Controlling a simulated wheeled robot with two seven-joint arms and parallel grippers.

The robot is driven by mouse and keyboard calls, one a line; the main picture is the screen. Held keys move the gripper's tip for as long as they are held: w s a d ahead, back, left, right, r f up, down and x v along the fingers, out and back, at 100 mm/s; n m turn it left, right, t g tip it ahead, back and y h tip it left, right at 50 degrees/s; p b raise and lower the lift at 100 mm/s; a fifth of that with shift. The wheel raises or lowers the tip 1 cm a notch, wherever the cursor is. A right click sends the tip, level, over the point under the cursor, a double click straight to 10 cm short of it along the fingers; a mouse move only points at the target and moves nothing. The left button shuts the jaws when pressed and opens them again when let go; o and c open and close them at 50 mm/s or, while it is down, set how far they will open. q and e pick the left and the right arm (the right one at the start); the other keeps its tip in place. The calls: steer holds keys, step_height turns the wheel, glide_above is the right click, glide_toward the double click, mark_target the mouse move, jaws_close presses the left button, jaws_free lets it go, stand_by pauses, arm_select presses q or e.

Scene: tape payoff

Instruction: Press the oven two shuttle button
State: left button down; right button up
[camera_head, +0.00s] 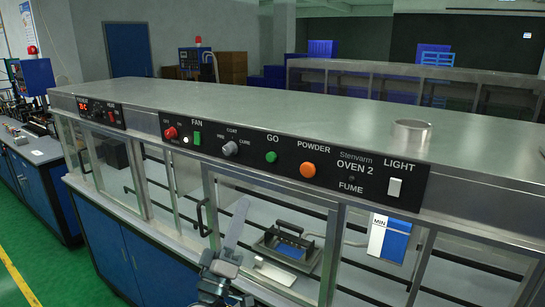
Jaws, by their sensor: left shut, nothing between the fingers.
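The black control panel (350,184) on the front of the steel cabinet reads OVEN 2. No label with the word shuttle is legible. The panel carries a green round button (271,157) under GO and an orange round button (308,170) under POWDER. My left gripper (240,205) is shut and empty, its fingers pointing up. In the picture it is below and left of the GO button, in front of the glass front, and apart from the panel. My right gripper is out of view.
The panel also has a red knob (170,133), a green FAN switch (197,139), a grey knob (229,149) and a white LIGHT switch (394,187). A door handle (201,217) sticks out left of my gripper. A framed black-handled fixture (291,240) lies inside.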

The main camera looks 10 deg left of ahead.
mark_target(271, 157)
arm_select(q)
steer(key=s+r+n+t, duration=0.1)
steer(key=s+r, duration=0.3)
steer(key=r, duration=0.5)
steer(key=shift+d+n+t, duration=0.25)
steer(key=shift+n+t, duration=0.05)
steer(key=shift+t, duration=0.2)
steer(key=shift+w, duration=0.15)
steer(key=shift+w+d+b, duration=0.45)
steer(key=shift+w+d, duration=0.05)
steer(key=shift+w, duration=0.85)
steer(key=shift+w+d+b, duration=0.45)
steer(key=shift+w+d, duration=0.05)
steer(key=shift+w, duration=0.9)
steer(key=shift+w+d+b, duration=0.45)
steer(key=shift+w+d, duration=0.05)
steer(key=shift+w, duration=0.85)
